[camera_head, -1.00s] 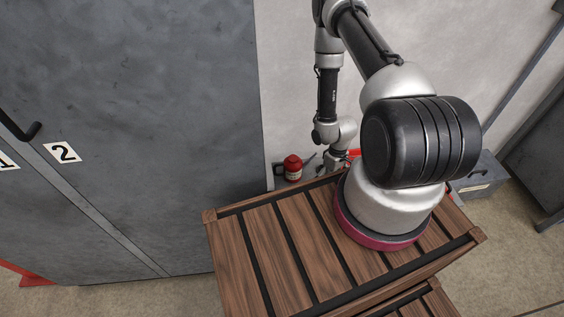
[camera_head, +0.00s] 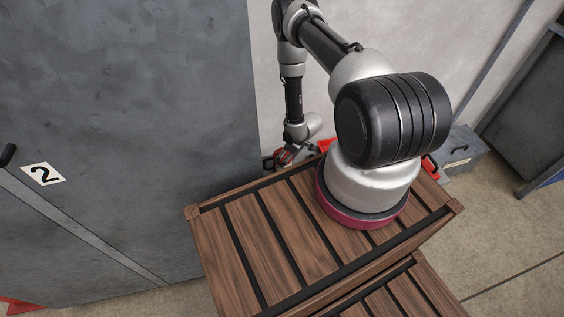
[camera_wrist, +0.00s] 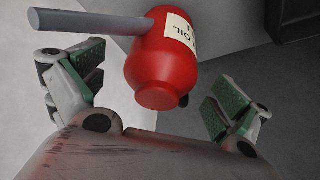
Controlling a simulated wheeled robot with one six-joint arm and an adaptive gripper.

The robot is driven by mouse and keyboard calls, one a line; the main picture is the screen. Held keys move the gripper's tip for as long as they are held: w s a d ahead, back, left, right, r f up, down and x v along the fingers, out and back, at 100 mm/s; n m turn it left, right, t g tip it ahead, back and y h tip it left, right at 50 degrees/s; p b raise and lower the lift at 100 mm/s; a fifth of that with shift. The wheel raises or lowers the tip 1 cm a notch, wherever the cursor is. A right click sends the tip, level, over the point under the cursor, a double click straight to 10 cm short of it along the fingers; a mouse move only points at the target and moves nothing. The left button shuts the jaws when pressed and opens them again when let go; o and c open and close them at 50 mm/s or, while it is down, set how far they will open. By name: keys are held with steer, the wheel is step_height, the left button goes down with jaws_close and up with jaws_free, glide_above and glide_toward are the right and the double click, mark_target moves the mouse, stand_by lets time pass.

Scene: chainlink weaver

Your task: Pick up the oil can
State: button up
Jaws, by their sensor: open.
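The oil can (camera_wrist: 165,62) is red with a white label reading OIL and a grey spout pointing left in the wrist view. My gripper (camera_wrist: 160,82) is open, with one green-padded finger on each side of the can. A gap shows between the can and the right finger; the spout passes above the left finger. I cannot tell whether any part touches. In the head view, only a little red of the can (camera_head: 283,156) shows, mostly hidden by my gripper (camera_head: 290,153), beyond the far edge of the wooden slatted top.
A grey cabinet (camera_head: 120,120) marked 2 stands close on the left of the can. A pale wall (camera_head: 400,40) rises behind. A grey box (camera_head: 458,150) sits at the right. Red items show partly behind my arm.

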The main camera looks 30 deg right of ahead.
mark_target(276, 167)
steer(key=x, duration=0.6)
steer(key=shift+s, duration=0.25)
steer(key=c, duration=1.5)
steer(key=shift+c, duration=0.2)
